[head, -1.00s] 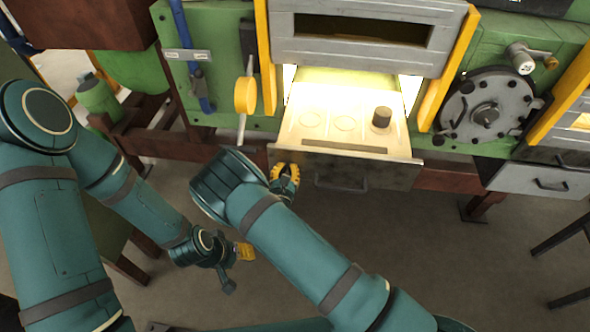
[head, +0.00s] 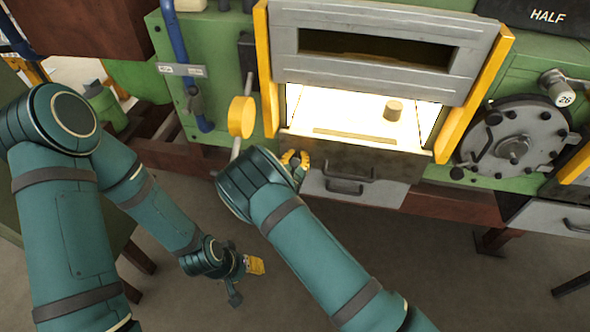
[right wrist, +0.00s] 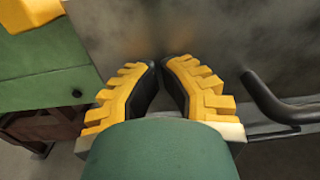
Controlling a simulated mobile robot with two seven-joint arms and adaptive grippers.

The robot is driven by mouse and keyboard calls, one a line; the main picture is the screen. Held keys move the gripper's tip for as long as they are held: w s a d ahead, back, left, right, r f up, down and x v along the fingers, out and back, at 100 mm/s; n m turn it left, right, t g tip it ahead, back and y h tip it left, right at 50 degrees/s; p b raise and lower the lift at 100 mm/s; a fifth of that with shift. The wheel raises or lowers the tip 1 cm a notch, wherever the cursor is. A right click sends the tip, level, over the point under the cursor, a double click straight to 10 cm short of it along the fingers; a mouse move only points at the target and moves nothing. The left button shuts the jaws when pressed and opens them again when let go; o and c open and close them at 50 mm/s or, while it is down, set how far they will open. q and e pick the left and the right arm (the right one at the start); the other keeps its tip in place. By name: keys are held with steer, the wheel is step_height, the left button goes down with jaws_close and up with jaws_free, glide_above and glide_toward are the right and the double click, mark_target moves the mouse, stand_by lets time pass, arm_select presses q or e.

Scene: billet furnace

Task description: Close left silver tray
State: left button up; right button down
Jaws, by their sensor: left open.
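The left tray (head: 300,147) is a pulled-out drawer in the central furnace opening, with a dark, stained metal front. It stands only partly out, with a small cylindrical billet (head: 393,110) on its brightly lit top. My right gripper (head: 296,158) is at the left part of the tray front; its yellow fingers have their tips together, with nothing between them. In the right wrist view the fingertips (right wrist: 161,63) point at the stained metal front (right wrist: 210,35), seemingly against it, left of a dark handle (right wrist: 275,105). My left gripper (head: 255,265) is open and empty, low over the floor.
A silver drawer front (head: 385,193) with a handle shows below the tray. Another silver tray (head: 560,218) is at the right. Yellow posts (head: 474,80) flank the opening. A yellow round knob (head: 241,117) on a rod stands left of my right gripper. The floor in front is free.

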steer(key=b+x, duration=0.1)
steer(key=x, duration=0.2)
steer(key=shift+w+d, duration=0.1)
steer(key=shift+w, duration=0.15)
arm_select(q)
steer(key=shift+s+f, duration=0.5)
steer(key=shift+f, duration=0.25)
arm_select(e)
steer(key=shift+w+r, duration=0.15)
steer(key=shift+r, duration=0.15)
